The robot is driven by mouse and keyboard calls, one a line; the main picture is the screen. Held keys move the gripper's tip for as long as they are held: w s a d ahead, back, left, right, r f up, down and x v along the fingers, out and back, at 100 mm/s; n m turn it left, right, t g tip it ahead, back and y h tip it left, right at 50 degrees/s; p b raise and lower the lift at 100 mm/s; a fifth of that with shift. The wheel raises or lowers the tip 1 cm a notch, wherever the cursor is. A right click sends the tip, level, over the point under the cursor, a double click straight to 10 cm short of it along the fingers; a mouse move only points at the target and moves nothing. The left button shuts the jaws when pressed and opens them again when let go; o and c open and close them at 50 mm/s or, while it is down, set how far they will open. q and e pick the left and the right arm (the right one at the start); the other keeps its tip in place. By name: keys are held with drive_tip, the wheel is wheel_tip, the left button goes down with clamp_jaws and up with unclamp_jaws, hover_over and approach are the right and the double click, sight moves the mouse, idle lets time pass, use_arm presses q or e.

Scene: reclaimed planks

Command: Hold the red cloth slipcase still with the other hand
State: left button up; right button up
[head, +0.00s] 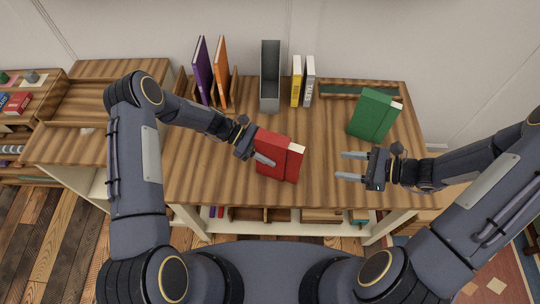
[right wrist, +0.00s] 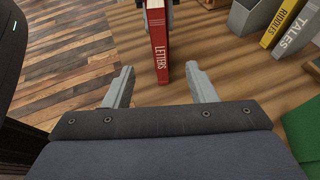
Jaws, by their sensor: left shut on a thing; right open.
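The red cloth slipcase (head: 270,150) stands near the table's front middle. A red book (head: 294,163) with pale page edges sticks out of its right side. In the right wrist view the book's spine (right wrist: 158,45) reads "LETTERS". My left gripper (head: 264,159) is shut on the slipcase from the left; its far finger is mostly hidden. My right gripper (head: 352,166) is open and empty, to the right of the book and apart from it. In the right wrist view, the spine lies ahead, between the open fingers (right wrist: 160,70).
A green slipcase with a book (head: 372,114) stands at the back right. A grey slipcase (head: 270,75), yellow book (head: 296,80), white book (head: 309,81), and purple (head: 203,72) and orange (head: 221,72) volumes stand along the back. The wooden table (head: 215,180) is clear between slipcase and right gripper.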

sight(298, 161)
drive_tip(key=f+x, duration=0.1)
drive_tip(key=x, duration=1.3)
drive_tip(key=shift+f, duration=0.2)
clamp_jaws()
drive_tip(key=shift+r, duration=0.3)
idle(0.4)
drive_tip(key=shift+a, duration=0.25)
drive_tip(key=shift+w+a, duration=0.1)
drive_tip(key=shift+a, duration=0.15)
idle(0.6)
